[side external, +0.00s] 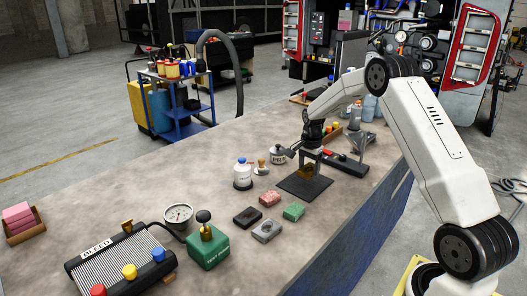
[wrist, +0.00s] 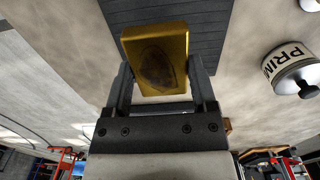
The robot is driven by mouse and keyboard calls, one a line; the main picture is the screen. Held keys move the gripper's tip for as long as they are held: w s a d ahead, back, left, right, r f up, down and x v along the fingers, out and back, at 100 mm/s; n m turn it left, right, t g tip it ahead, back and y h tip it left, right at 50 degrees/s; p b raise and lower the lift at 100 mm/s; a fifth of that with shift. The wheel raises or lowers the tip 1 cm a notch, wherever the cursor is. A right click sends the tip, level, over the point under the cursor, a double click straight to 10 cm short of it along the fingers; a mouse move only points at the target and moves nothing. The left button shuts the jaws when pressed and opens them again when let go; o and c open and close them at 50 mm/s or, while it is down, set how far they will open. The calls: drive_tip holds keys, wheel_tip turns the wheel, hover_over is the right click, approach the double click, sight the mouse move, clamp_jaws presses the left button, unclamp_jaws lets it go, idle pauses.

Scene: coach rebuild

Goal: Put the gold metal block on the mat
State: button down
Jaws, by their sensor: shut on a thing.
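The gold metal block (wrist: 156,60) is between the two fingers of my gripper (wrist: 160,80) in the wrist view, with a dark oval mark on its face. My gripper is shut on it. In the side view the block (side external: 307,170) shows small and brownish beneath my gripper (side external: 308,163), over the dark mat (side external: 302,187). The mat also shows behind the block in the wrist view (wrist: 205,22). I cannot tell whether the block touches the mat or hangs just above it.
A pot lettered PRIM (wrist: 292,68) stands beside the mat. A black stand (side external: 347,163) is right of the mat.

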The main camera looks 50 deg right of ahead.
sight(306, 183)
drive_tip(key=shift+w+d+f, duration=0.15)
drive_tip(key=shift+w+f, duration=0.2)
drive_tip(key=shift+w+d+f, duration=0.1)
drive_tip(key=shift+w+f, duration=0.15)
drive_tip(key=shift+f, duration=1.6)
drive_tip(key=shift+f, duration=0.1)
unclamp_jaws()
drive_tip(key=shift+f, duration=0.1)
wheel_tip(306, 183, up, 12)
drive_tip(key=shift+r, duration=0.2)
